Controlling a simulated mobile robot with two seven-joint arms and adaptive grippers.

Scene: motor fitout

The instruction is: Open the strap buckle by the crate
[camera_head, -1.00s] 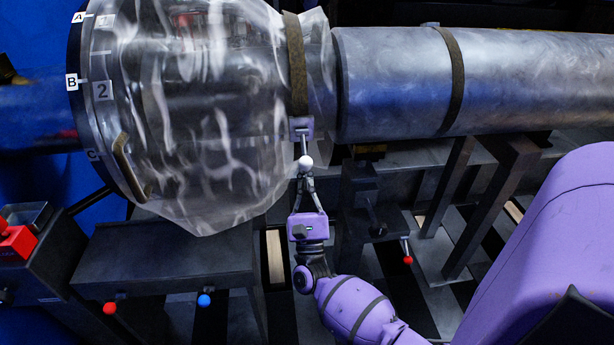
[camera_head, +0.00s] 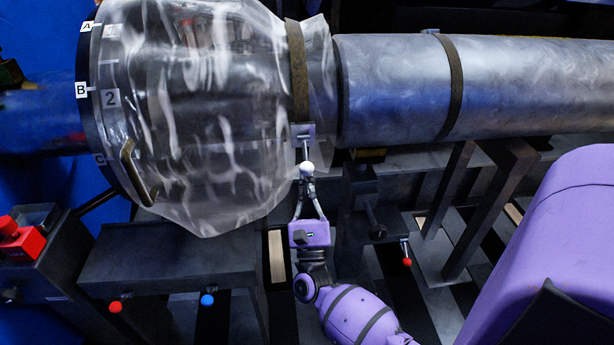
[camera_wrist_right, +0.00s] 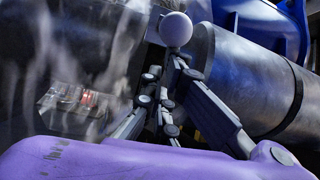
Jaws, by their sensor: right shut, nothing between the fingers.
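A dark strap (camera_head: 298,70) runs around the narrow end of a clear plastic cover. Its buckle (camera_head: 303,131) is a metal plate at the strap's lower end, with a lever hanging down to a white ball knob (camera_head: 306,168). My right gripper (camera_head: 308,181) points up from below, shut and empty, its fingertips right under the knob. In the right wrist view the knob (camera_wrist_right: 175,29) sits just beyond the closed fingertips (camera_wrist_right: 174,62); whether they touch it I cannot tell. I cannot make out a crate for certain. My left gripper is not in view.
A large metal pipe (camera_head: 390,85) with a second strap (camera_head: 455,75) runs to the right. A dark bench (camera_head: 165,262) stands lower left, beside a box with a red button (camera_head: 10,227). A red-tipped lever (camera_head: 406,262) hangs right of my gripper, near dark metal supports.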

